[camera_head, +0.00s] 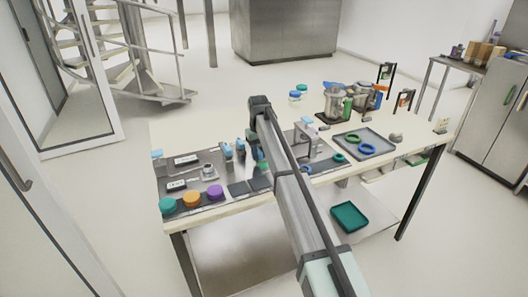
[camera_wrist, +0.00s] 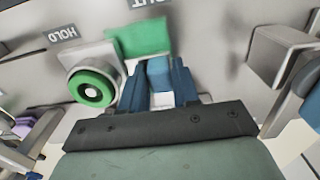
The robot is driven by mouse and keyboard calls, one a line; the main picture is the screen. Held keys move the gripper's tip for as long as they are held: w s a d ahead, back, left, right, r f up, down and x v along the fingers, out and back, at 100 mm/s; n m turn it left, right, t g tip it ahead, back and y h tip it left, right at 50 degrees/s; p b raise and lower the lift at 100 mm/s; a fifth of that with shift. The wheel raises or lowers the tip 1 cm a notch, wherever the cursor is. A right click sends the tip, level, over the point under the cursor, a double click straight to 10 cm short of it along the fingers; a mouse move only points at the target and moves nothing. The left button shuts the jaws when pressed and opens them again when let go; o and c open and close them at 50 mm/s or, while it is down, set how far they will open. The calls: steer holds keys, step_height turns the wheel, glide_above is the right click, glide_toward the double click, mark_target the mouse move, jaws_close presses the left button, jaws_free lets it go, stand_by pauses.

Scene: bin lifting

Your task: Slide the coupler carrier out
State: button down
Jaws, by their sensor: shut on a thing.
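In the wrist view, my gripper (camera_wrist: 159,88) has its two blue fingers closed on a small blue block (camera_wrist: 159,70). This block seems to be the grip of the coupler carrier, but the carrier's body is not clearly seen. A green patch (camera_wrist: 140,40) lies just beyond the fingertips, beside a partly cut-off label reading "OUT". Left of the fingers, a grey metal fitting with a green ring (camera_wrist: 92,88) sits near a "HOLD" label (camera_wrist: 62,33). In the head view, my arm hides much of the spot where the fingers work.
Another metal block (camera_wrist: 277,55) stands right of my gripper, and a purple part (camera_wrist: 22,126) lies at left. On the table, teal, orange (camera_head: 191,199) and purple discs line the front left.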

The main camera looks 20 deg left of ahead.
steer(key=shift+s+a, duration=0.2)
steer(key=shift+a, duration=0.05)
steer(key=c, duration=0.9)
jaws_free()
steer(key=shift+d+r, duration=0.1)
steer(key=shift+r, duration=0.3)
step_height(320, 180, up, 13)
steer(key=shift+r, duration=0.1)
